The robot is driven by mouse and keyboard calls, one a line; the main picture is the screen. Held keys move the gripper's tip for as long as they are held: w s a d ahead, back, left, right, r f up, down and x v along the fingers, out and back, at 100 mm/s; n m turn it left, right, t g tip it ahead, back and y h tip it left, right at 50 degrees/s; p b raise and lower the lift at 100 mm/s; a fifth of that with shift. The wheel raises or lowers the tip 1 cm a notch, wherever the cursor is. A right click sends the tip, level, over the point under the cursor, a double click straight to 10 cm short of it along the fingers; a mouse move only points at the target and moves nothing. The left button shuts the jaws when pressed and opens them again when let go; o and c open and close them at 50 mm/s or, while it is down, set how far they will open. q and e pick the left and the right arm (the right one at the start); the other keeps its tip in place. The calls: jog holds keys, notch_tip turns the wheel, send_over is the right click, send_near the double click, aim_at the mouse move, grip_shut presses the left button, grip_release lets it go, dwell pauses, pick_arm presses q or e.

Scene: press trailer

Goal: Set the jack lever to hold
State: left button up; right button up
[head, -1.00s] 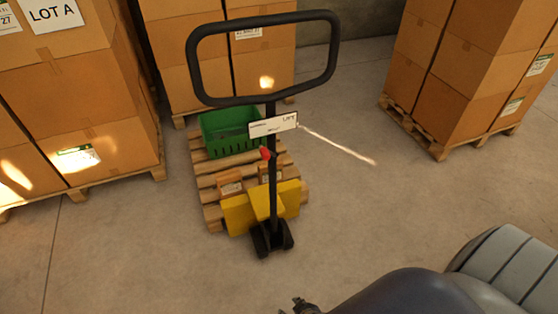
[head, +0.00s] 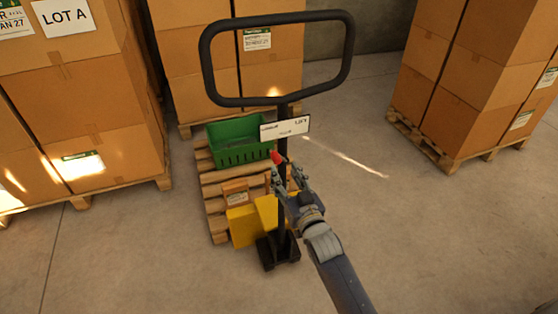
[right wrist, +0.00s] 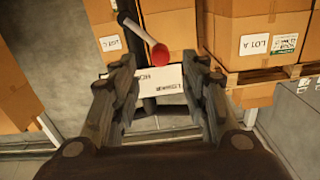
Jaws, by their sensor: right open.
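The yellow pallet jack (head: 243,224) stands upright with its black loop handle (head: 278,101) at the top. A white label plate (head: 285,128) on the handle post reads LIFT at its right end. The red-tipped jack lever (head: 277,157) sits just below the plate; in the right wrist view its red knob (right wrist: 159,53) shows beyond the fingertips on a pale stem. My right gripper (head: 284,172) is open, its fingers just below the red tip in the head view. My left gripper is not in view.
A green crate (head: 238,156) sits on the wooden pallet (head: 216,206) over the forks, with a small box (head: 237,193). Stacks of cartons stand at left (head: 105,125), behind (head: 190,60) and right (head: 475,90). The floor (head: 440,230) at right is clear.

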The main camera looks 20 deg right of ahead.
aim_at(278, 162)
jog(key=w, duration=0.7)
jog(key=shift+w+a, duration=0.1)
jog(key=shift+a, duration=0.05)
grip_shut()
